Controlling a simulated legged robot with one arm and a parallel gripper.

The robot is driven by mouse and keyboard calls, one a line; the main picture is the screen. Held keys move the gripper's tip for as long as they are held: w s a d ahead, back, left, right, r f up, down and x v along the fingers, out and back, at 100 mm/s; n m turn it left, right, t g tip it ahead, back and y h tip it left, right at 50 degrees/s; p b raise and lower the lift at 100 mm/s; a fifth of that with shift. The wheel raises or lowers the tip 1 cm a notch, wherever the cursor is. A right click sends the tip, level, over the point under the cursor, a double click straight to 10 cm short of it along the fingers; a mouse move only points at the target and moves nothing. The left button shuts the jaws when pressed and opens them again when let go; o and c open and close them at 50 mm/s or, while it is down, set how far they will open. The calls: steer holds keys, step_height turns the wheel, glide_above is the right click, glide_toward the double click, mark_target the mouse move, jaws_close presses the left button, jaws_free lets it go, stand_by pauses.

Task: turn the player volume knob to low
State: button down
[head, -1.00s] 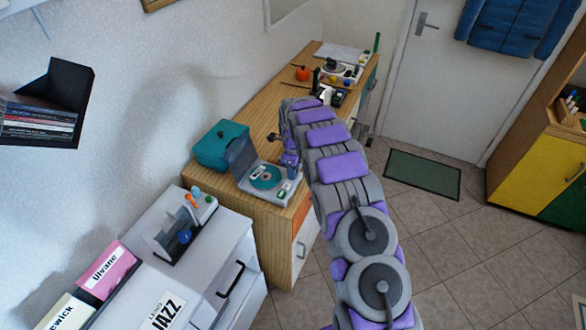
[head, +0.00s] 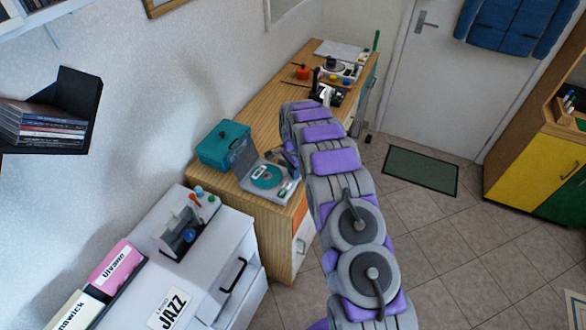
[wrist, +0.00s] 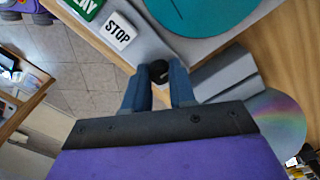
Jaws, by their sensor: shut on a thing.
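The player (head: 283,190) is a light-coloured unit with a raised grey lid and a teal disc (head: 268,177), standing on the near end of the wooden counter. In the wrist view the teal disc (wrist: 200,12) shows at the top, beside a green PLAY button (wrist: 82,6) and a white STOP button (wrist: 119,30). The volume knob (wrist: 158,70) is small and black. My gripper (wrist: 158,78) has its two blue-grey fingers closed on either side of it, at the player's edge. The knob's setting cannot be read. In the head view my gripper (head: 289,168) is over the player, its fingertips hard to make out.
A teal box (head: 222,145) stands behind the player by the wall. A shiny disc (wrist: 277,118) lies on the wood near my gripper. A white cabinet (head: 235,225) is at the near left. Other gear fills the counter's far end.

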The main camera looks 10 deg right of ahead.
steer(key=n, duration=0.2)
steer(key=n+p, duration=0.1)
steer(key=n, duration=0.2)
steer(key=shift+w+r+n, duration=0.15)
steer(key=shift+n, duration=0.15)
steer(key=n+p, duration=0.1)
steer(key=n, duration=0.4)
steer(key=shift+n, duration=0.3)
steer(key=n+p, duration=0.1)
steer(key=n, duration=0.4)
steer(key=shift+r, duration=0.1)
steer(key=shift+w+n+p, duration=0.1)
steer(key=shift+n+p, duration=0.55)
steer(key=shift+n, duration=1.75)
steer(key=c, duration=1.2)
jaws_free()
steer(key=shift+o, duration=1.3)
